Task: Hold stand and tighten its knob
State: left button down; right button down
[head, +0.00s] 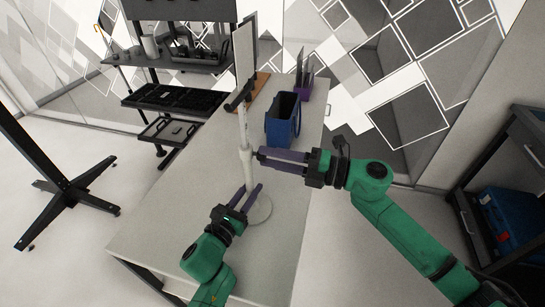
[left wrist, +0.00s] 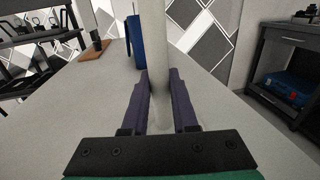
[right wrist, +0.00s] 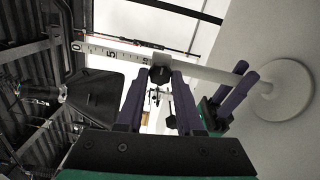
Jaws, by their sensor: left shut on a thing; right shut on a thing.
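My left gripper (head: 252,188) is shut on the lower pole just above the base; the pole also shows between the fingers in the left wrist view (left wrist: 156,40). My right gripper (head: 259,156) comes from the right at the pole's collar, higher up. In the right wrist view its fingertips are shut on the dark knob (right wrist: 161,74) beside the pole. In the head view the fingers hide the knob.
A blue container (head: 283,118) and a purple holder (head: 303,90) stand farther back on the grey table (head: 190,200). A brown wooden base (head: 258,86) lies behind the stand. A black shelf rack (head: 165,95) is at the back left. The table's front left is clear.

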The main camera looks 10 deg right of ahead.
pick_arm(q)
jog(key=shift+f, duration=0.1)
pick_arm(e)
jog(key=shift+w, duration=0.1)
jog(key=c, duration=0.5)
grip_release()
jog(key=shift+d, duration=0.1)
jog(key=v, duration=1.2)
pick_arm(q)
jog(key=c, duration=0.6)
grip_release()
